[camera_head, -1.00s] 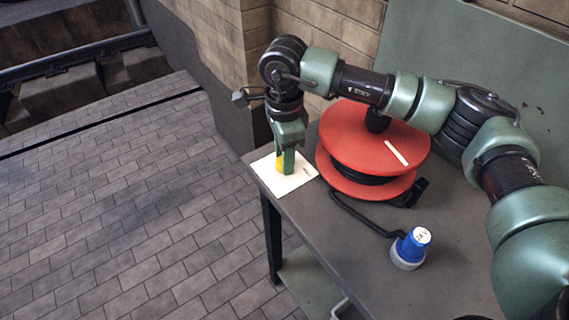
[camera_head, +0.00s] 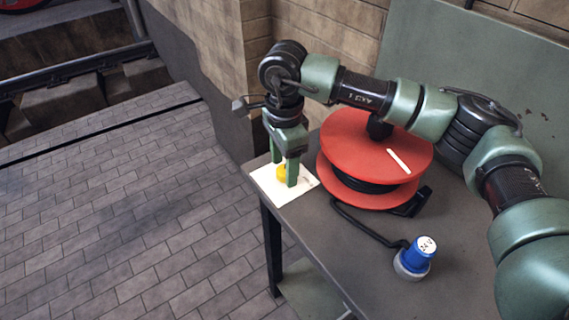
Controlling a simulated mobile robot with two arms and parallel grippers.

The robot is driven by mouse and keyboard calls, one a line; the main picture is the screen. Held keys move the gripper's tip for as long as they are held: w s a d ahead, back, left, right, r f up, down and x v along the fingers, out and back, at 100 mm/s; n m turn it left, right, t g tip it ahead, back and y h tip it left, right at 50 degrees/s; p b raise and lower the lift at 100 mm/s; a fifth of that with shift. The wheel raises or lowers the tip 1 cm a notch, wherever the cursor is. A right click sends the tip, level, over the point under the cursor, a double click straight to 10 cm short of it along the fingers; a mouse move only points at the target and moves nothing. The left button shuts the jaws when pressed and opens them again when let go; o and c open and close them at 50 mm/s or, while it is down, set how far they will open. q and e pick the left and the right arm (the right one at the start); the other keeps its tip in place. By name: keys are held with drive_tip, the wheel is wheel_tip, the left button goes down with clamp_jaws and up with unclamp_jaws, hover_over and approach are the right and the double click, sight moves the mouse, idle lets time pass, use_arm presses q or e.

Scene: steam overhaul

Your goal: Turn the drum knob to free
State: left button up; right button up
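A red cable drum (camera_head: 350,140) with black cable wound between its flanges sits on the grey table. A black knob (camera_head: 379,126) stands on its top flange, partly behind my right arm; a white bar mark (camera_head: 399,161) lies on the flange beside it. My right gripper (camera_head: 284,172) points down over a white card (camera_head: 264,186) left of the drum, apart from the black knob. Its two fingers are spread. A small yellow piece (camera_head: 281,173) lies on the card between or just behind the fingers; contact cannot be told. My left gripper is not in view.
A blue and white plug (camera_head: 416,257) stands on the grey table (camera_head: 375,290), joined to the drum by a black cable. A green panel and brick wall rise behind. Paved floor lies open to the left of the table edge.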

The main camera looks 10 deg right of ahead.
sight(284, 170)
wheel_tip(284, 170, up, 8)
drive_tip(key=shift+f+b, duration=0.15)
drive_tip(key=shift+b, duration=0.35)
drive_tip(key=shift+s+f, duration=0.1)
idle(0.4)
